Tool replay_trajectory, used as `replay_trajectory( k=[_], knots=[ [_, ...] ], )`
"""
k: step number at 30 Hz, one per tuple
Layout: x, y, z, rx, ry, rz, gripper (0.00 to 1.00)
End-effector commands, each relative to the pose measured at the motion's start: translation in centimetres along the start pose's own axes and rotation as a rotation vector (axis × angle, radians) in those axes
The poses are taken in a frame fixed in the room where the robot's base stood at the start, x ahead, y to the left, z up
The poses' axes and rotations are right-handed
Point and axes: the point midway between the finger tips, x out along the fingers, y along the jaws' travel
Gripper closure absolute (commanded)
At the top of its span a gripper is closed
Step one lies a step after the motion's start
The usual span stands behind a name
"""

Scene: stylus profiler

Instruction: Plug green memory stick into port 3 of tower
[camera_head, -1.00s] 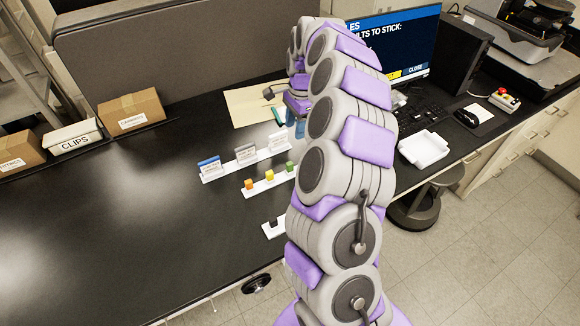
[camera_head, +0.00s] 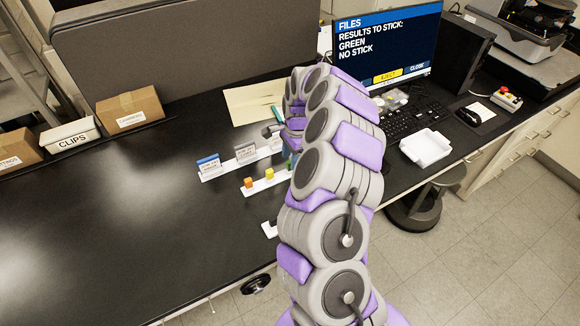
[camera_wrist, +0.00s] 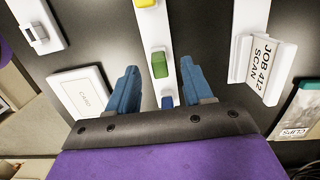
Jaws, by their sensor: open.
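The green memory stick (camera_wrist: 159,64) stands in a white strip holder (camera_wrist: 163,30) in the wrist view, between a yellow stick (camera_wrist: 146,3) and a blue stick (camera_wrist: 167,101). My gripper (camera_wrist: 160,86) is open, with its two blue fingers on either side of the strip near the green stick. I cannot tell the height gap; no contact shows.
The monitor (camera_head: 388,48) reads "RESULTS TO STICK: GREEN, NO STICK". A keyboard (camera_head: 415,118), a white tray (camera_head: 425,147) and a mouse (camera_head: 468,117) lie right of my arm. Job cards (camera_head: 208,165) stand close to the strip.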

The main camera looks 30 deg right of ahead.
Motion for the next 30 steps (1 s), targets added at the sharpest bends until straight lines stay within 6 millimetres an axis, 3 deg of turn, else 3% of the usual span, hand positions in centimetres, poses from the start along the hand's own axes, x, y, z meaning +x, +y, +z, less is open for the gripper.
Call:
replay_trajectory(
  k=[4,12,27,30],
  knots=[
    [2.2,0.0,0.0,-0.001,0.0,-0.001,0.49],
    [2.6,0.0,0.0,0.0,0.001,-0.002,0.49],
    [2.6,0.0,0.0,-0.001,0.001,-0.001,0.97],
    [2.6,0.0,0.0,-0.001,0.001,0.0,1.0]
  ],
)
